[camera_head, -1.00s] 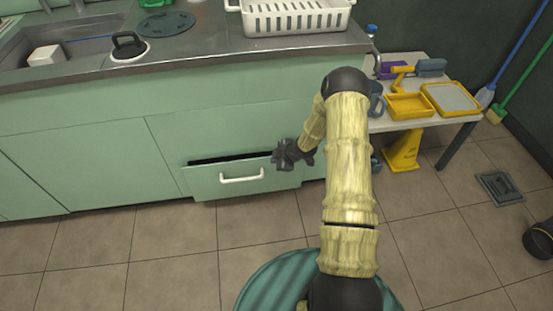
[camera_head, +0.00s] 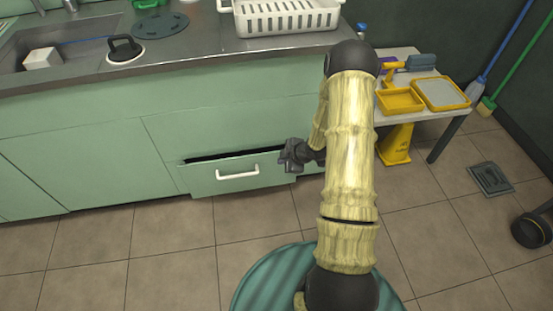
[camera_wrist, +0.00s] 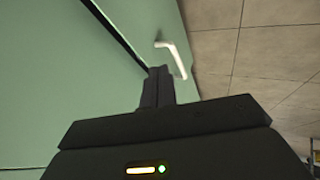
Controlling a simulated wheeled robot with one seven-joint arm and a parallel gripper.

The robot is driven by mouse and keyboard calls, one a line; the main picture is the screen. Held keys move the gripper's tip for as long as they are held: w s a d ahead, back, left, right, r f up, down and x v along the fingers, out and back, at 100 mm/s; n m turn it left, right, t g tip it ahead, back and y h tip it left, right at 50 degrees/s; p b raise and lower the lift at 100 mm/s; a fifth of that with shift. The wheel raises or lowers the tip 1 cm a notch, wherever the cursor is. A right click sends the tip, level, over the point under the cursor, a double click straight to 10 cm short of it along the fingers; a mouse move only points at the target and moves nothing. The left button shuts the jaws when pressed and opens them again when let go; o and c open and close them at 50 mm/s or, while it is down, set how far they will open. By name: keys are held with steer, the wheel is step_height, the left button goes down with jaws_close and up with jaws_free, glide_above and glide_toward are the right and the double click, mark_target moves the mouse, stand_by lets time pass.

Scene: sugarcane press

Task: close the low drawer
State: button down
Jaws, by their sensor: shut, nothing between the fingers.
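The low drawer (camera_head: 212,181) is a green front with a white bar handle (camera_head: 238,173), at the bottom of the green cabinet. It stands slightly open, with a dark gap along its top edge. My gripper (camera_head: 287,160) is shut and empty at the drawer's right end, right of the handle. In the wrist view the shut fingers (camera_wrist: 157,84) lie over the green front, close to the white handle (camera_wrist: 172,58). I cannot tell whether the fingertips touch the drawer.
The counter above holds a sink (camera_head: 70,52) and a white dish rack (camera_head: 285,17). A side table (camera_head: 420,112) with yellow trays stands at right, a yellow floor sign (camera_head: 396,146) below it. The tiled floor (camera_head: 165,240) before the drawer is clear.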

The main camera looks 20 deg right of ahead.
steer(key=shift+s+d+r, duration=0.15)
steer(key=shift+s+r, duration=0.25)
steer(key=shift+r, duration=0.1)
steer(key=c, duration=1.8)
jaws_free()
steer(key=o, duration=0.3)
steer(key=shift+w+r, duration=0.15)
steer(key=shift+r, duration=0.2)
steer(key=shift+o, duration=0.5)
steer(key=r+m, duration=0.1)
steer(key=r+h, duration=0.1)
steer(key=r, duration=0.1)
steer(key=r+m, duration=0.1)
steer(key=r, duration=0.1)
steer(key=shift+s+a+r+m+h, duration=0.2)
steer(key=shift+s+a+m+h, duration=0.1)
steer(key=shift+s+a+h, duration=0.1)
steer(key=s+a+r+m+g, duration=0.1)
steer(key=s+a+r+m, duration=0.2)
steer(key=s+r+m, duration=0.1)
steer(key=s+a+r+m+g+h, duration=0.1)
steer(key=s+a+r+m, duration=0.1)
steer(key=s+r+m, duration=0.2)
steer(key=s+a+r+m+g, duration=0.1)
steer(key=s+a+r+m, duration=0.2)
steer(key=s+r, duration=0.6)
steer(key=shift+s+a+r+m+g+h, duration=0.2)
steer(key=shift+s+a+m+g+h, duration=0.2)
steer(key=shift+s+m, duration=0.4)
